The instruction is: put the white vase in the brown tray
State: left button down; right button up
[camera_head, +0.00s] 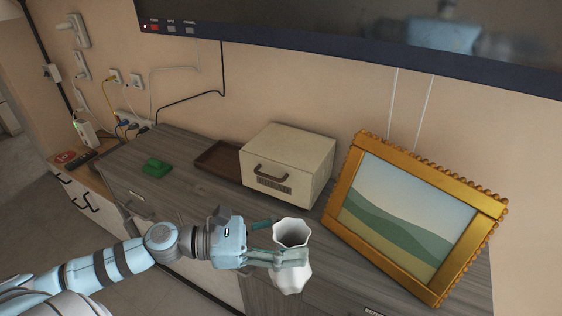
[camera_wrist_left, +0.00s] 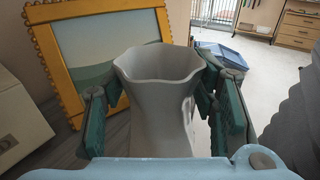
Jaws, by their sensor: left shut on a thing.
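The white vase (camera_head: 291,275) has a wavy rim and stands upright between the fingers of my left gripper (camera_head: 282,250). My left gripper is shut on it, near the front edge of the dresser. In the left wrist view the vase (camera_wrist_left: 160,100) fills the middle, with a green finger pad on each side. Whether its base touches the dresser is unclear. The brown tray (camera_head: 208,160) lies on the dresser, behind and left of the vase, partly hidden by the cream box. The part of it that shows looks empty. My right gripper is not in view.
A gold-framed picture (camera_head: 415,215) leans at the right. A green object (camera_head: 156,168) lies left of the tray. The dresser top (camera_head: 190,195) in front of the tray is clear. A dark screen hangs above.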

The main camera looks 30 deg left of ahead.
aim_at(231, 163)
jog(key=z, duration=2.55)
jog(key=k, duration=1.45)
jog(key=u, duration=2)
